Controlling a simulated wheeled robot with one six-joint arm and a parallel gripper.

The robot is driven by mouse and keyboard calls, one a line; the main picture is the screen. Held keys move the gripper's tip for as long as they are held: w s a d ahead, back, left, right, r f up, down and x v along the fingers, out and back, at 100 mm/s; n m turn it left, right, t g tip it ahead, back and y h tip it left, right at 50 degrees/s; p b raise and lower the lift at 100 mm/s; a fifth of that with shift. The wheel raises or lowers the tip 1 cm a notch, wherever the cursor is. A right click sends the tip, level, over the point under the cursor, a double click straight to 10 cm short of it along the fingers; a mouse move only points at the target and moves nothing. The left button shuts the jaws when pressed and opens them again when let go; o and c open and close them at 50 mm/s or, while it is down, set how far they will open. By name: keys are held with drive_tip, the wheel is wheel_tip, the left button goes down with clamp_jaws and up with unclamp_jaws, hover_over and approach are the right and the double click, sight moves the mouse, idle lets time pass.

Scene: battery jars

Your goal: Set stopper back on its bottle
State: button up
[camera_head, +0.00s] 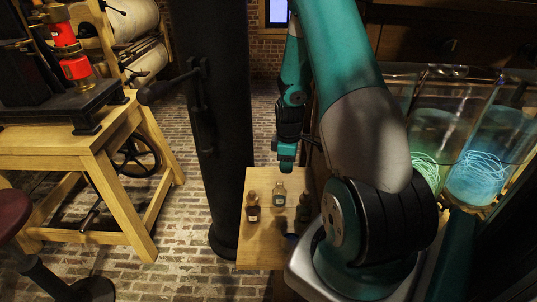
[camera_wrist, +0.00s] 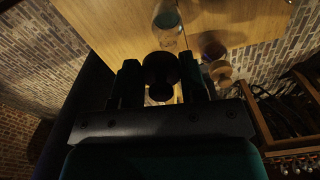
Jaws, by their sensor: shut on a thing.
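My gripper (camera_head: 287,160) hangs above the far part of a small wooden table (camera_head: 262,252), over the bottles. In the wrist view my gripper (camera_wrist: 160,82) is shut on a dark, rounded piece with a narrower knob, which appears to be the stopper (camera_wrist: 161,68). A clear bottle (camera_wrist: 167,36) shows just beyond the held piece, apart from the fingers as far as I can tell. In the head view a clear bottle (camera_head: 279,195) stands upright between a left brown bottle (camera_head: 252,212) and a right brown bottle (camera_head: 304,212). The held piece is hidden there.
A small dark blue thing (camera_head: 291,238) lies near the table's front right. A black column (camera_head: 213,120) rises close at the table's left. Glass jars with glowing coils (camera_head: 480,160) stand at the right. A wooden bench (camera_head: 90,150) stands further left.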

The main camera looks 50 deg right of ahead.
sight(281, 182)
drive_tip(key=f+b, duration=0.1)
drive_tip(key=a+f+b, duration=0.1)
drive_tip(key=f, duration=0.1)
drive_tip(key=w+f+b, duration=0.1)
drive_tip(key=shift+a+f, duration=0.15)
drive_tip(key=shift+a, duration=0.1)
drive_tip(key=shift+f+b, duration=0.7)
drive_tip(key=shift+s+r+p, duration=0.1)
drive_tip(key=shift+r+p, duration=0.15)
drive_tip(key=shift+p, duration=0.15)
idle(0.8)
drive_tip(key=shift+r+p, duration=0.55)
drive_tip(key=shift+r, duration=0.05)
drive_tip(key=shift+r, duration=0.15)
idle(1.0)
drive_tip(key=shift+r+p, duration=0.65)
drive_tip(key=shift+p, duration=0.05)
idle(0.7)
